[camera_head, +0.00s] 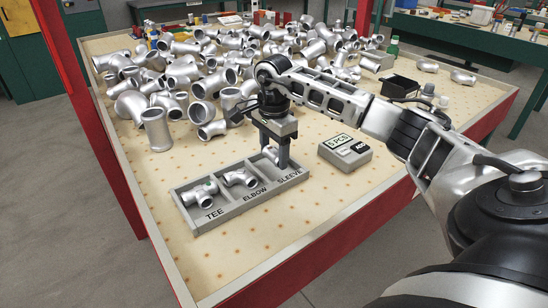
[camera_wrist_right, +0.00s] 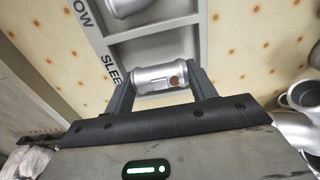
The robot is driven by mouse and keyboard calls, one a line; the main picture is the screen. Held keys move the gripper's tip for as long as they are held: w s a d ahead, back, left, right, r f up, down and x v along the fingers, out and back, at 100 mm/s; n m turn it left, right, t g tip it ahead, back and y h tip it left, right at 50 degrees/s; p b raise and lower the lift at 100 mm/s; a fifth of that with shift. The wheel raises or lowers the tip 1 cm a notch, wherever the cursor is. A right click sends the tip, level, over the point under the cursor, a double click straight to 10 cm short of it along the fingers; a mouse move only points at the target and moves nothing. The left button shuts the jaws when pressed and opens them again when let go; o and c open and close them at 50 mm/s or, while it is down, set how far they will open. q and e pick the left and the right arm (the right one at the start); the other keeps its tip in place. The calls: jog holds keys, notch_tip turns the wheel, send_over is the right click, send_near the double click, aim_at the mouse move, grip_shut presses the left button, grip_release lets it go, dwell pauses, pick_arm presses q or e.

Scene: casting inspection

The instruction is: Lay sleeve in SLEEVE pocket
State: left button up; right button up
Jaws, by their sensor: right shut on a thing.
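The grey tray (camera_head: 229,211) has three labelled pockets: TEE, ELBOW and SLEEVE. A silver tee (camera_head: 200,193) lies in the TEE pocket and a silver elbow (camera_head: 240,178) in the ELBOW pocket. My right gripper (camera_head: 275,160) points down over the SLEEVE pocket. It is shut on the sleeve (camera_wrist_right: 153,79), a short silver cylinder with a brown round spot, held crosswise between the fingers (camera_wrist_right: 160,88). In the head view the fingers partly hide the sleeve. I cannot tell if it touches the pocket floor. My left gripper is not in view.
A large heap of silver castings (camera_head: 200,75) covers the back of the table. A grey box with a "5 PCS" display (camera_head: 345,151) stands right of the tray. A black bin (camera_head: 400,87) is behind my right arm. The table in front of the tray is clear.

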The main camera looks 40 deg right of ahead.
notch_tip(320, 180, down, 2)
jog(key=shift+f, duration=0.2)
jog(key=o, duration=0.8)
jog(key=shift+r, duration=0.1)
